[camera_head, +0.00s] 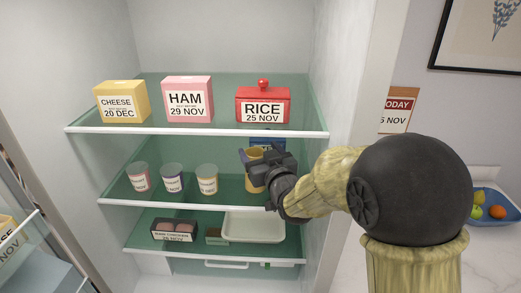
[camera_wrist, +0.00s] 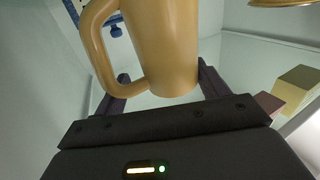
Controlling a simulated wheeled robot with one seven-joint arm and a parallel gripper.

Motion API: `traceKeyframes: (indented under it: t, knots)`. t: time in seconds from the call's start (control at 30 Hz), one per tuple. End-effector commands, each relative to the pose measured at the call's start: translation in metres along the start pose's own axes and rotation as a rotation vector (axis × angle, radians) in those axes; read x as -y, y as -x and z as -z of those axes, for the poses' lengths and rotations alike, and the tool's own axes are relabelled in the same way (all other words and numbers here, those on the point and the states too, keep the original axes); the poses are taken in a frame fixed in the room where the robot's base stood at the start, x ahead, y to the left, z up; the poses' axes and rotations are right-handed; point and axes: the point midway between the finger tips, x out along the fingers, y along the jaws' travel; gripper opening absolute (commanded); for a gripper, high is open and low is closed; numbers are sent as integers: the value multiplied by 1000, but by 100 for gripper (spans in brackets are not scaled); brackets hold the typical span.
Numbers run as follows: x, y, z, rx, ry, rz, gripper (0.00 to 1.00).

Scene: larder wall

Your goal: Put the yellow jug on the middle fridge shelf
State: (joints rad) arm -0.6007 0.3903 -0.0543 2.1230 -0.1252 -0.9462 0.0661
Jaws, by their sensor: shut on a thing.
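The yellow jug (camera_head: 254,180) is in the fridge, over the right part of the middle shelf (camera_head: 170,204). My gripper (camera_head: 262,162) is shut on the jug, reaching in from the right, and hides part of it. In the wrist view the jug (camera_wrist: 166,45) stands between the two fingers (camera_wrist: 160,88), with its handle on the left. I cannot tell whether its base touches the shelf.
Three small labelled jars (camera_head: 172,178) stand on the middle shelf, left of the jug. A blue labelled thing (camera_head: 266,143) is behind it. A cheese box (camera_head: 121,102), ham box (camera_head: 188,100) and red rice container (camera_head: 263,105) are above.

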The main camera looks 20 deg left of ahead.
Motion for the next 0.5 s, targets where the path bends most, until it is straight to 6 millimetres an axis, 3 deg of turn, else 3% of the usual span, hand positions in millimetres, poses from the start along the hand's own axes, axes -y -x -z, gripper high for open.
traceKeyframes:
  t: [0.27,0.3,0.4,0.5]
  knots:
    - [0,0,-2,-3,0,0,17]
    - [0,0,-3,0,0,0,75]
    - [0,0,-2,0,0,0,95]
    - [0,0,-2,0,0,0,96]
